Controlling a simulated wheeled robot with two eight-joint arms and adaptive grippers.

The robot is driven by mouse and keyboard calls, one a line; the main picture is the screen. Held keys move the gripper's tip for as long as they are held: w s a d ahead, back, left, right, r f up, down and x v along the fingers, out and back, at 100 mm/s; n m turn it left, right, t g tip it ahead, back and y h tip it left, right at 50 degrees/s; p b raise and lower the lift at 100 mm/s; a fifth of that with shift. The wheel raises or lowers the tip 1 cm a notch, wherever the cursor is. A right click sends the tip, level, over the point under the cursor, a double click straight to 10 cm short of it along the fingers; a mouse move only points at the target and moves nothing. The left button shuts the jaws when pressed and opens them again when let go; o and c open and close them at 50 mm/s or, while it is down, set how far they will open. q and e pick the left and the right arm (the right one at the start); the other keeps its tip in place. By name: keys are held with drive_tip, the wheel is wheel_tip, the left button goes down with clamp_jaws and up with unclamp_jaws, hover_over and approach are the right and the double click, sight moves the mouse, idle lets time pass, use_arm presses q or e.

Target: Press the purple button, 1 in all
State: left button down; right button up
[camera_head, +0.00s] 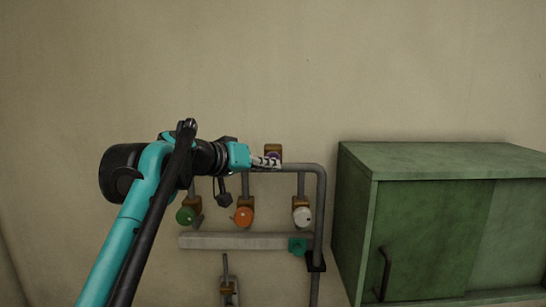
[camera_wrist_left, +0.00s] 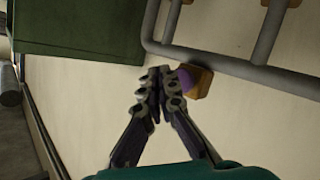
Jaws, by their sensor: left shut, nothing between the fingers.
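The purple button (camera_head: 273,155) sits on a small brown block on the wall, just above the grey pipe. In the head view my left gripper (camera_head: 276,163) covers much of it from the left. In the left wrist view the purple button (camera_wrist_left: 186,78) shows on its brown block, right beside the closed fingertips of my left gripper (camera_wrist_left: 160,76). The fingertips are together with nothing between them. Whether they touch the button, I cannot tell. My right gripper is in neither view.
Below the pipe (camera_head: 320,200) are a green knob (camera_head: 185,215), an orange knob (camera_head: 243,217) and a white knob (camera_head: 302,216), above a pale bar (camera_head: 235,241). A green cabinet (camera_head: 420,161) stands to the right. The wall above is bare.

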use_arm(q)
drive_tip(key=shift+w, duration=0.6)
idle(1.1)
drive_tip(key=shift+w+p, duration=0.45)
drive_tip(key=shift+p, duration=0.1)
drive_tip(key=shift+w+r+p, duration=0.1)
drive_tip(key=shift+w+p, duration=0.3)
drive_tip(key=shift+w, duration=0.1)
idle(0.6)
idle(0.3)
drive_tip(key=shift+s, duration=0.95)
